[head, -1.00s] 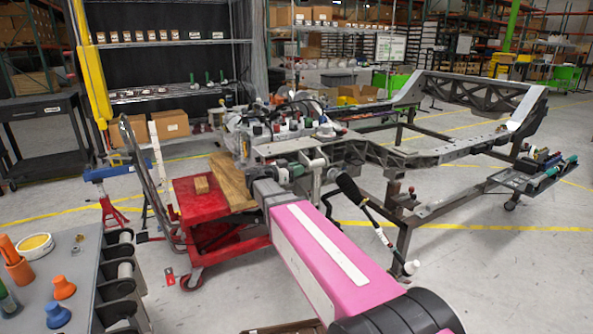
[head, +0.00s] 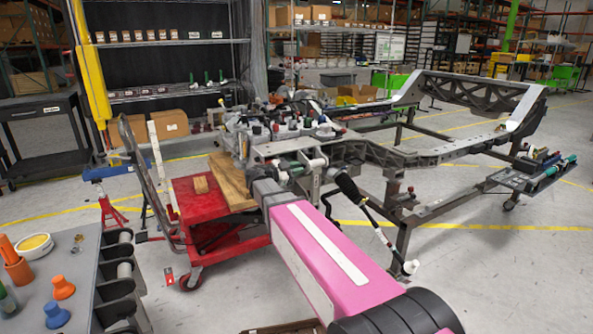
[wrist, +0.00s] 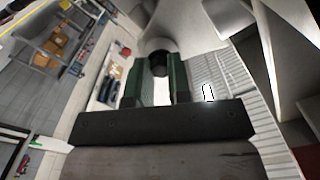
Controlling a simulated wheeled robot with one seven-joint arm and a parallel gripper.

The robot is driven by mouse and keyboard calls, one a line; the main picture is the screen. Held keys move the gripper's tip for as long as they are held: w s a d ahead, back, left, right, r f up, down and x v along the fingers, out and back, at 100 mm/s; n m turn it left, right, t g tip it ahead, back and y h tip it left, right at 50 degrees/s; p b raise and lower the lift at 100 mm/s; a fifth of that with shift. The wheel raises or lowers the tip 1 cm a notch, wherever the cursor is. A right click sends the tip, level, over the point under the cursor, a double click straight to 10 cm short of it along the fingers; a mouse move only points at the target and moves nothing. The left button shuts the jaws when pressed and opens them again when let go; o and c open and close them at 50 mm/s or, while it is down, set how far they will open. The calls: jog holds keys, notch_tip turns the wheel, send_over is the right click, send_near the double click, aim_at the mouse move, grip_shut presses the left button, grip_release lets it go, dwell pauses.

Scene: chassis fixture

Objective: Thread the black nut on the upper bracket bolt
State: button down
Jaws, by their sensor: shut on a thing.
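In the wrist view, my gripper (wrist: 158,75) has two green fingers with a light gap between them. The black nut (wrist: 159,65) is pinched near the fingertips. A grey round part (wrist: 158,45) sits just beyond the nut, in line with it. I cannot tell whether the nut touches it or is on a thread. The upper bracket bolt cannot be made out clearly. In the head view, my gripper (head: 297,168) is at the near end of the chassis frame (head: 400,155), beside a white cylinder (head: 317,162). The nut is too small to tell there.
A red cart (head: 205,215) with wooden blocks stands left of my arm. A grey table (head: 80,275) with orange and blue pieces is at the near left. A black-gripped rod (head: 360,200) hangs right of my gripper. Open floor lies to the right.

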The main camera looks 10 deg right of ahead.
jog(key=m, duration=0.8)
jog(key=shift+w+r, duration=0.25)
jog(key=n, duration=0.8)
jog(key=shift+w, duration=0.15)
jog(key=c, duration=1)
grip_release()
jog(key=shift+d, duration=0.1)
jog(key=shift+o, duration=0.2)
